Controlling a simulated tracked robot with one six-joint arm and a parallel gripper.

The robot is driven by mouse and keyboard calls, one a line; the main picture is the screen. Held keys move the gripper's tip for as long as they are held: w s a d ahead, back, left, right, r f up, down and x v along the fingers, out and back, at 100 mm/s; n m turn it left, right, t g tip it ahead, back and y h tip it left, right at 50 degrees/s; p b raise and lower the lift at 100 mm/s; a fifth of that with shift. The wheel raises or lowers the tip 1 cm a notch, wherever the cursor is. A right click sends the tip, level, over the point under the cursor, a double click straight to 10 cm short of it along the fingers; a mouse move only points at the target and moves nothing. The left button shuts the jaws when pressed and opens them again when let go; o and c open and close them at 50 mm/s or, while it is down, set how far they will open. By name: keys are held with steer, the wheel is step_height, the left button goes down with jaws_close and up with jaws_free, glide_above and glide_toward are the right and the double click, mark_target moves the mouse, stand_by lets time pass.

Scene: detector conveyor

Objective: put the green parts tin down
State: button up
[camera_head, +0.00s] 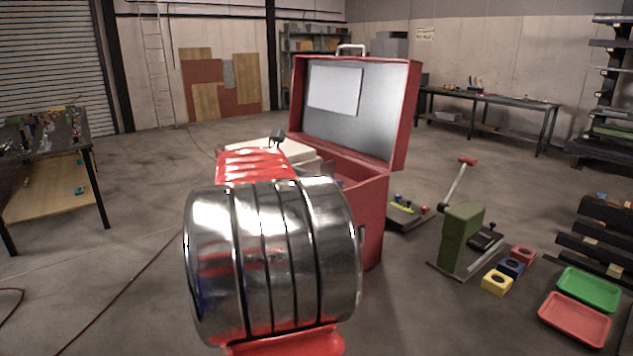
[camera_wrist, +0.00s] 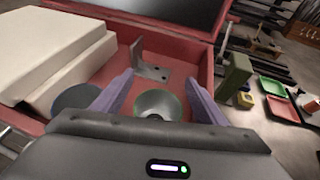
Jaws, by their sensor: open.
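In the wrist view a round tin with a pale green rim (camera_wrist: 158,104) stands between the two fingers of my gripper (camera_wrist: 159,80). The fingers are spread, and I cannot tell whether either touches it. The tin is inside the open red case (camera_wrist: 112,72), near its front; its lower part is hidden by my gripper's body. In the head view the red case (camera_head: 370,215) has its lid raised, and my arm hides the gripper and the tin.
In the case, a grey angle bracket (camera_wrist: 150,66) lies beyond the tin and a dark round thing (camera_wrist: 78,97) is left of it. Cream blocks (camera_wrist: 55,50) rise at the left. A green block (camera_head: 461,235) and green tray (camera_head: 588,290) are on the floor, right.

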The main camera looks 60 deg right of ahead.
steer(key=shift+f, duration=0.55)
steer(key=shift+r, duration=0.5)
steer(key=v, duration=1.2)
steer(key=shift+r, duration=0.45)
steer(key=a+f+m+t+y, duration=0.3)
steer(key=a+f+m+y, duration=0.1)
steer(key=a, duration=1.2)
steer(key=s+a+f+m+t+y, duration=0.1)
steer(key=a+f+m+y, duration=0.3)
steer(key=a+f, duration=0.5)
steer(key=a+f+m+t+y, duration=0.4)
steer(key=a+f+m+y, duration=0.1)
steer(key=a, duration=1.9)
steer(key=shift+s+f+m+t, duration=0.3)
steer(key=shift+f+m, duration=0.4)
steer(key=shift+m, duration=0.4)
steer(key=shift+a, duration=0.1)
steer(key=shift+c, duration=0.6)
